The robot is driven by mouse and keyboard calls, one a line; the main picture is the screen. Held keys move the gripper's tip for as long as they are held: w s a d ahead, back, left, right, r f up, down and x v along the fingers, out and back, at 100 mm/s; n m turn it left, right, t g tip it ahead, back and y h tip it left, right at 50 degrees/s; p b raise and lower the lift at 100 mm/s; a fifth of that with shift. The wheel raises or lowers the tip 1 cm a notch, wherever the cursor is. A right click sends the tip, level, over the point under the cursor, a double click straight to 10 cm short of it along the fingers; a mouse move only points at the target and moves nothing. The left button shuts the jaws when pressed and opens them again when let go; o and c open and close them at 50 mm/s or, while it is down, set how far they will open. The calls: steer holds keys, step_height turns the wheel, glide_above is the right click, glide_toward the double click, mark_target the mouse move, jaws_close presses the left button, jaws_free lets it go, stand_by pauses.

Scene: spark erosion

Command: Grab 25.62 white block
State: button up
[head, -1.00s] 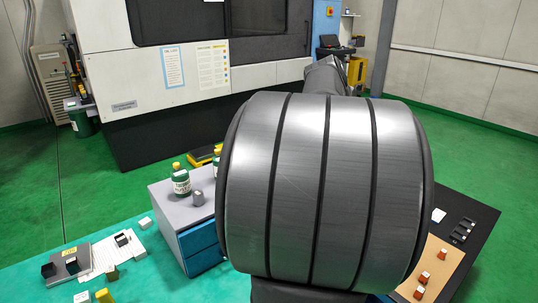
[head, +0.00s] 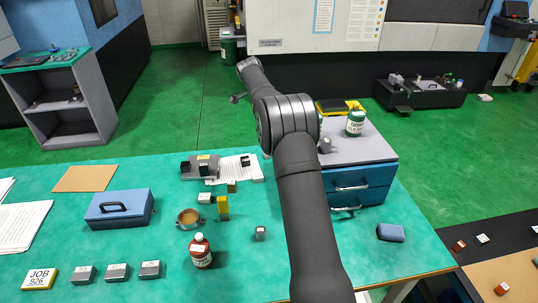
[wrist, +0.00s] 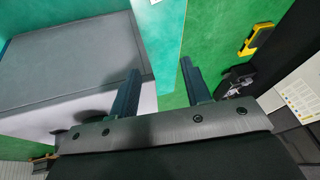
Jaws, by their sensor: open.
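A small white block (head: 204,197) sits on the teal table, left of a yellow block (head: 223,207) and above the brown cup. Any number on it is too small to read, so I cannot confirm it is 25.62. My gripper (wrist: 160,70) is open and empty in the wrist view, with its two dark fingers apart. No white block shows between the fingers. In the head view my arm's far end reaches beyond the table's back edge, well away from the white block; the fingers are not clear there.
A blue drawer unit (head: 358,182) with a green-capped bottle (head: 355,122) stands right of my arm. A brown bottle (head: 200,251), cup (head: 189,217), blue case (head: 119,208) and several grey blocks occupy the table. A grey holder (head: 201,168) and white paper lie behind the white block.

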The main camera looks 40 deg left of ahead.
steer(key=s+a+f, duration=0.4)
steer(key=a+f, duration=0.1)
steer(key=shift+n, duration=0.3)
steer(key=x, duration=1.1)
steer(key=shift+w+d+f, duration=0.25)
steer(key=shift+d, duration=0.1)
steer(key=shift+x, duration=2.9)
steer(key=shift+w, duration=0.15)
jaws_close()
